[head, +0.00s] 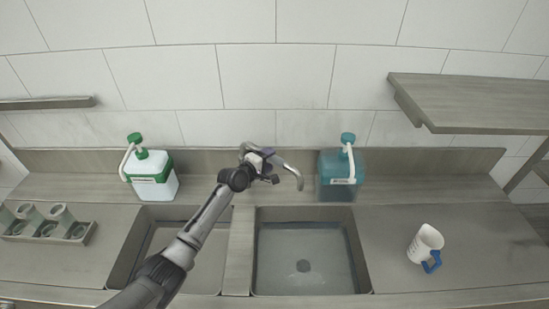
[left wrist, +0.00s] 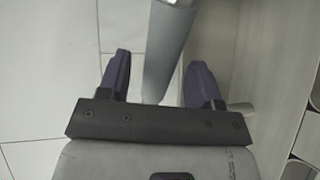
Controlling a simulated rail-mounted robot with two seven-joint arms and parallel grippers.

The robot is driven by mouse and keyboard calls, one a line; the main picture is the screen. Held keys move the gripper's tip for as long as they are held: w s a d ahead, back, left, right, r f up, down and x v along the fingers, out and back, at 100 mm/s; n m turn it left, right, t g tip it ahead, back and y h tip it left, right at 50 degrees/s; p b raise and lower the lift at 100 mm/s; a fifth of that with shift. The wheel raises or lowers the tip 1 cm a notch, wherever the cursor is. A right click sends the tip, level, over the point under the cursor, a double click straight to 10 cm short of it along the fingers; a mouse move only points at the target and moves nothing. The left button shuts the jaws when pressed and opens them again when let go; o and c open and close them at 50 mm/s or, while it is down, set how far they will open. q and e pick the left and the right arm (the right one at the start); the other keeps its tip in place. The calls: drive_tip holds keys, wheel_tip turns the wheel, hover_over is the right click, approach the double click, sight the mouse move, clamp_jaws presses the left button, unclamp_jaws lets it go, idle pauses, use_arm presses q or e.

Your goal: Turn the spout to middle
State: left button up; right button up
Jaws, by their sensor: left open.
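The metal spout (head: 289,170) stands behind the sinks and curves to the right, its end hanging over the right sink. My left gripper (head: 266,158) is at the spout's base side, in front of it, and hides part of the tap. In the left wrist view my left gripper (left wrist: 160,84) is open, with two purple fingers. A grey metal tube, which looks like the spout (left wrist: 166,50), passes between the fingers with gaps on both sides. My right gripper is not in view.
The left sink (head: 146,228) and right sink (head: 252,262) are split by a divider (head: 240,255). A green-capped white dispenser (head: 154,180) and a teal dispenser (head: 340,178) stand behind them. A white jug (head: 425,243) is at right; a cup rack (head: 42,236) is at left.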

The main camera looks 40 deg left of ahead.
sight(275, 156)
use_arm(q)
drive_tip(key=shift+w+d+f+b, duration=0.1)
drive_tip(key=shift+w+f+b, duration=0.1)
drive_tip(key=shift+w, duration=0.7)
drive_tip(key=shift+w+f+b, duration=0.15)
drive_tip(key=shift+w+b, duration=0.05)
drive_tip(key=shift+w, duration=0.7)
drive_tip(key=shift+c, duration=0.3)
clamp_jaws()
